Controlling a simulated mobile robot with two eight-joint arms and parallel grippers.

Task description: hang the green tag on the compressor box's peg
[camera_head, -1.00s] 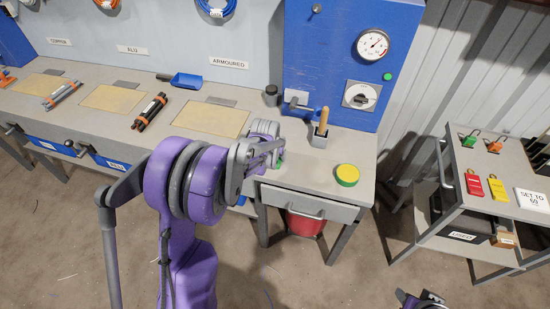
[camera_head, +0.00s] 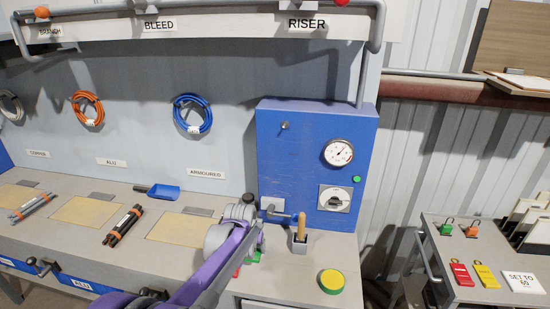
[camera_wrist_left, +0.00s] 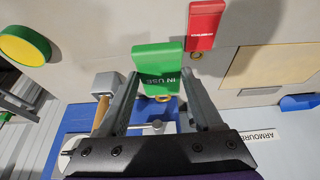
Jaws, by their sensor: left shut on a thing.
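The green tag (camera_wrist_left: 157,62), marked IN USE, is between the two fingertips of my left gripper (camera_wrist_left: 160,76) in the left wrist view; the gripper is shut on it. A metal ring (camera_wrist_left: 164,98) shows at the tag's end toward the palm. In the head view a bit of green tag (camera_head: 256,256) shows beside my purple arm, which hides most of the gripper. The blue compressor box (camera_head: 300,150) stands at the back of the bench. Its peg (camera_head: 285,125) sticks out at the upper left of its face and looks bare. My right gripper is out of view.
A red tag (camera_wrist_left: 204,25) lies on the bench near the green one. A wooden-handled tool stands in a small holder (camera_head: 299,246) before the box, near a valve lever (camera_head: 278,215). A yellow-topped button (camera_head: 331,281) is to the right. A side cart (camera_head: 450,290) stands further right.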

